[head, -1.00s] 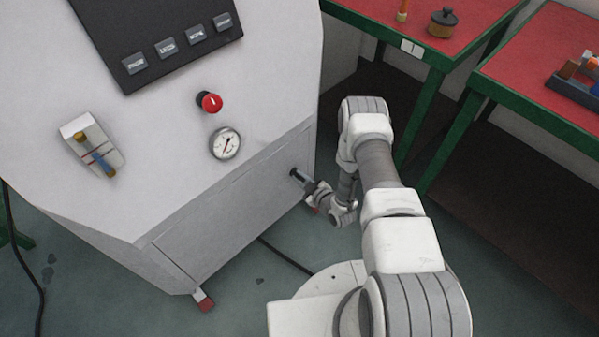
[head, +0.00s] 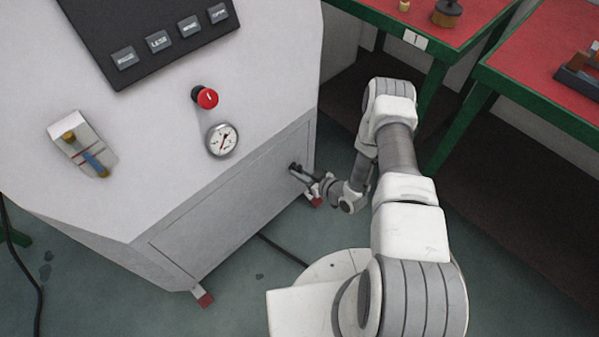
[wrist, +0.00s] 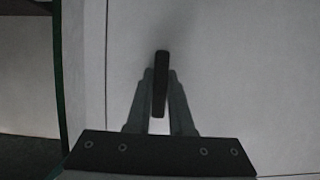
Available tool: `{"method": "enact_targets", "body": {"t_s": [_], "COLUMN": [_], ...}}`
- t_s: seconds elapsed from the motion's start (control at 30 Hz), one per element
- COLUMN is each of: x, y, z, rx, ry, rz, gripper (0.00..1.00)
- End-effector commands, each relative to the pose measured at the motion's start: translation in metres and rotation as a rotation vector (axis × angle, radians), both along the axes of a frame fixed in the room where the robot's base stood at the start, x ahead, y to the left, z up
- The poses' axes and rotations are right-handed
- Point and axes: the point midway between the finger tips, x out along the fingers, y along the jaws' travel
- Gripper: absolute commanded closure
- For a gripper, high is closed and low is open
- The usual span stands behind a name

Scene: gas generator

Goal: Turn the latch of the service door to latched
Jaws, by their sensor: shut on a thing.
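The service door (head: 215,225) is the grey panel low on the front of the white cabinet, and it looks flush with its frame. In the wrist view the latch (wrist: 161,65) is a dark narrow bar, close to upright with a slight lean. My gripper (head: 306,177) is at the latch; in the wrist view its two grey fingers (wrist: 160,88) are shut on the bar from both sides. The fingers hide part of the latch's base in the head view.
Above the door are a round gauge (head: 222,140), a red knob (head: 207,97) and a dark button panel (head: 150,35). A valve with a blue handle (head: 95,163) is at left. Red-topped tables (head: 545,70) stand at right. A cable (head: 283,249) lies on the floor.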

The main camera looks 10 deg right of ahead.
Motion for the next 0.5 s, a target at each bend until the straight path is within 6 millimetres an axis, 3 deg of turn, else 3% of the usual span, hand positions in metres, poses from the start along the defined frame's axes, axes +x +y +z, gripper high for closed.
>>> {"method": "enact_targets", "body": {"t_s": [0.27,0.3,0.43,0.5], "x": [0.0003,0.0003,0.0002,0.0001], "y": [0.0002,0.0002,0.0001,0.0001], "z": [0.0007,0.0007,0.0005,0.0004], "rx": [0.003,0.003,0.002,0.002], "ry": [0.000,0.000,0.000,0.000], "rz": [-0.001,-0.001,-0.001,-0.001], "gripper": [1.00,0.75,0.51,0.50]}}
